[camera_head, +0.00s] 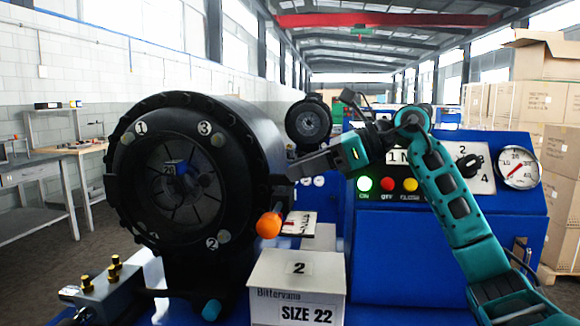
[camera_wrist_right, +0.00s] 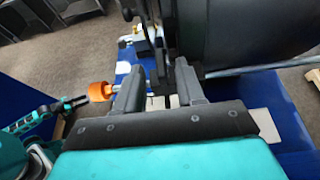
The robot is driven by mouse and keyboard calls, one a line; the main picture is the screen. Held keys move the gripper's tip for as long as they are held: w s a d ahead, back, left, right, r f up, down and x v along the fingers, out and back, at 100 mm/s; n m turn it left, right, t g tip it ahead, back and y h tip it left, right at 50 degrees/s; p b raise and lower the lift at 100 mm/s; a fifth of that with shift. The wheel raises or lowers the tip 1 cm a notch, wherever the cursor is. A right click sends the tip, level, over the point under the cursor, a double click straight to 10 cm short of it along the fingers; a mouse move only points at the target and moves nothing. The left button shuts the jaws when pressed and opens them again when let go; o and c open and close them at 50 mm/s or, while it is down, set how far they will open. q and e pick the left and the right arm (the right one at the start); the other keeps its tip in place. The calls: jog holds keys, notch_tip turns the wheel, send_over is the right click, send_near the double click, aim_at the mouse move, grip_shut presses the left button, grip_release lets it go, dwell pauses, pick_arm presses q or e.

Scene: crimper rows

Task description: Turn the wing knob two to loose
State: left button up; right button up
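The black round crimper head (camera_head: 165,190) stands at the left in the head view. A label 2 (camera_head: 212,243) sits low on its face beside a small pale round fitting (camera_head: 225,236). I cannot tell for certain which part is wing knob two. My right gripper (camera_head: 290,172) is at the right side of the crimper head. In the right wrist view its two fingers (camera_wrist_right: 158,88) are apart, with dark upright parts (camera_wrist_right: 160,62) beyond and between them. Whether they touch these parts is unclear.
A box marked 2 and SIZE 22 (camera_head: 298,285) stands in front. The blue control panel (camera_head: 400,225) with lamps, a black selector (camera_head: 467,165) and a gauge (camera_head: 518,167) is behind my right arm.

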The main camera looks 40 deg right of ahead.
aim_at(282, 183)
jog(key=shift+x, duration=1.45)
jog(key=shift+c, duration=0.2)
grip_shut()
